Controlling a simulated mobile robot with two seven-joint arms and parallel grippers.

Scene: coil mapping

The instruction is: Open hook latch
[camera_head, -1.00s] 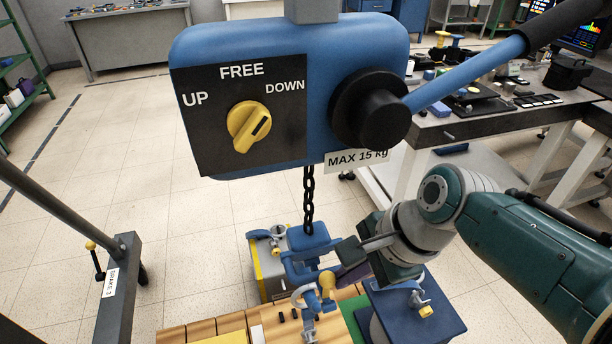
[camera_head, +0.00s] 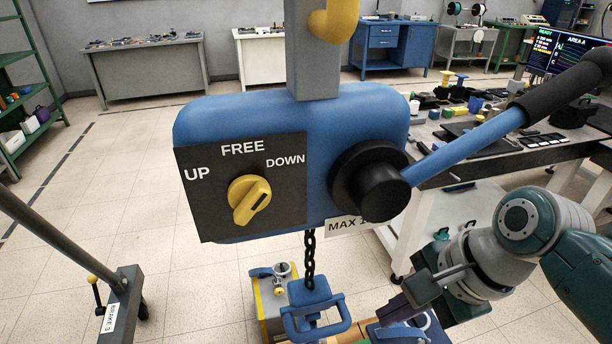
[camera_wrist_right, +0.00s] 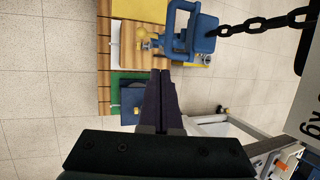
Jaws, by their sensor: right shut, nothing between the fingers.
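The blue hook block (camera_head: 310,292) hangs from a dark chain (camera_head: 310,260) below the blue hoist body (camera_head: 290,115). It has a blue loop handle on its front, and in the right wrist view the block (camera_wrist_right: 203,34) lies just beyond my fingertips. The hook and its latch cannot be made out clearly. My right gripper (camera_head: 385,314) is shut and empty, to the right of the block. In the right wrist view its dark fingers (camera_wrist_right: 160,72) are together, with a visible gap to the block. My left gripper is not in view.
The yellow selector knob (camera_head: 249,199) and a black-gripped lever (camera_head: 480,135) sit on the hoist. A grey-yellow box (camera_head: 272,306) stands on the floor behind the block. Wooden slats (camera_wrist_right: 104,75) lie below. A workbench (camera_head: 500,150) stands at the right.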

